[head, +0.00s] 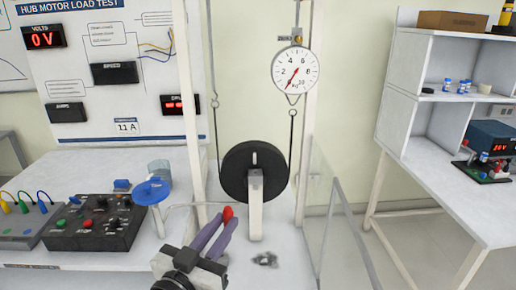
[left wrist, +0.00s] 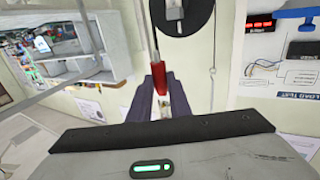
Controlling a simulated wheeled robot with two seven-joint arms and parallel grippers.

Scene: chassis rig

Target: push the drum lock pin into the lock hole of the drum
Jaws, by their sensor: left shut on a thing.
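The black drum (head: 254,172) stands upright on a pale post (head: 256,205), with a belt around it that runs up on both sides. My left gripper (head: 222,222) is in front of the drum, low and to its left. Its purple fingers are shut on the red handle of the lock pin (head: 228,212). In the left wrist view the red pin (left wrist: 158,75) sticks out past the fingers, and the drum (left wrist: 185,14) is above and to its right. The pin appears apart from the drum. The lock hole is not clearly seen. My right gripper is not in view.
A dial scale (head: 295,70) hangs above the drum between white uprights. A blue round knob (head: 151,190) and a black control box (head: 95,222) are at left. A small grey item (head: 265,259) lies on the table. A clear panel (head: 340,230) stands at right.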

